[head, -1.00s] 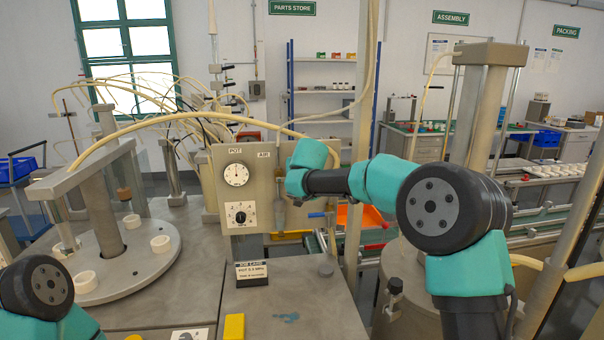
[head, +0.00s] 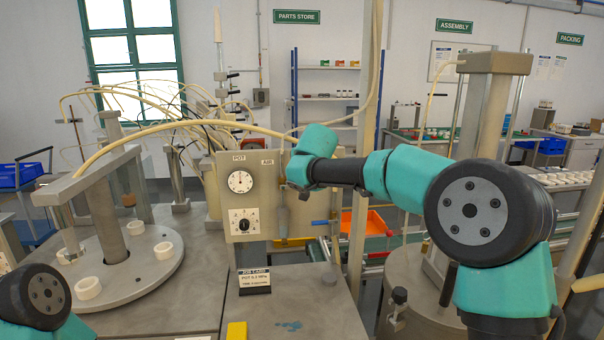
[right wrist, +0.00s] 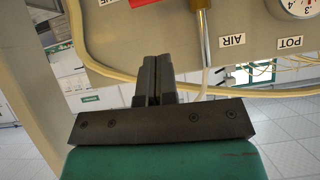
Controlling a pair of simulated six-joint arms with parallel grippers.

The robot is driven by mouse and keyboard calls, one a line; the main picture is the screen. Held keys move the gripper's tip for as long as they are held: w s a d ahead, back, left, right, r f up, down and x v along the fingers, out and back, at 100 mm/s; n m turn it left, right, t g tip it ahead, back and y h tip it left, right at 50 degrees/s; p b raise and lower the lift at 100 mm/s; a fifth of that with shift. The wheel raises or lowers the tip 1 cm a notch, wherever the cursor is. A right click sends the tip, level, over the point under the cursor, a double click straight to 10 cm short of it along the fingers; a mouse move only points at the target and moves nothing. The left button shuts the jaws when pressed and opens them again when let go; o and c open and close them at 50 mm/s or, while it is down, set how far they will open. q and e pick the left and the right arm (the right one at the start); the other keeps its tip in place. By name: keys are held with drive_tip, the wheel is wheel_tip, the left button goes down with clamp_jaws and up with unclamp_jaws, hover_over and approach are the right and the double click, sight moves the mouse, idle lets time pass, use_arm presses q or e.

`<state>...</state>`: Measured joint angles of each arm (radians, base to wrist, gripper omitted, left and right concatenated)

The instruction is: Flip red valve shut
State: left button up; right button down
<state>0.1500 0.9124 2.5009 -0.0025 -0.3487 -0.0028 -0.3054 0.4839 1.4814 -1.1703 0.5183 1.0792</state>
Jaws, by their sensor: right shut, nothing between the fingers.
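My right gripper (right wrist: 152,62) shows in the right wrist view with its two dark fingers together and nothing between them. A red piece (right wrist: 145,2), likely the red valve's handle, is cut off by that view's top edge, just beyond the fingertips; I see no contact. It is beside a brass-coloured fitting (right wrist: 202,35) on the beige panel (right wrist: 255,45), which appears upside down there. In the head view my right arm's wrist is before the panel (head: 222,180) and hides the red piece and gripper. My left gripper is outside both views.
The panel carries a pressure gauge (head: 240,181) and a dial (head: 243,221). A blue handle (head: 322,222) sticks out at its lower right. A job card (head: 254,280) and a yellow block (head: 236,330) are on the bench (head: 300,310). A hose (right wrist: 90,62) runs near the gripper.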

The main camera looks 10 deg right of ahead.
drive_tip(key=v, duration=0.6)
drive_tip(key=shift+s, duration=0.2)
drive_tip(key=shift+a, duration=0.1)
drive_tip(key=s+a+f+n+g+y, duration=0.1)
drive_tip(key=s+a+f+g, duration=0.3)
drive_tip(key=f, duration=0.8)
drive_tip(key=s+f+n+g, duration=0.15)
drive_tip(key=s+f, duration=0.35)
drive_tip(key=f, duration=0.7)
drive_tip(key=s+a+f+g+y, duration=0.1)
drive_tip(key=s+a+f+g, duration=0.3)
drive_tip(key=f, duration=0.8)
drive_tip(key=s+d+f+g, duration=0.2)
drive_tip(key=s+f+g, duration=0.1)
drive_tip(key=s+f, duration=0.95)
drive_tip(key=s+d+f+m+t+y, duration=0.1)
drive_tip(key=s+d+f, duration=0.4)
drive_tip(key=s+f, duration=0.1)
drive_tip(key=s+d+f+m+t+y, duration=0.1)
drive_tip(key=s+d+f+m, duration=0.1)
drive_tip(key=s+d+f, duration=0.4)
wheel_tip(320, 180, down, 3)
drive_tip(key=shift+f, duration=0.1)
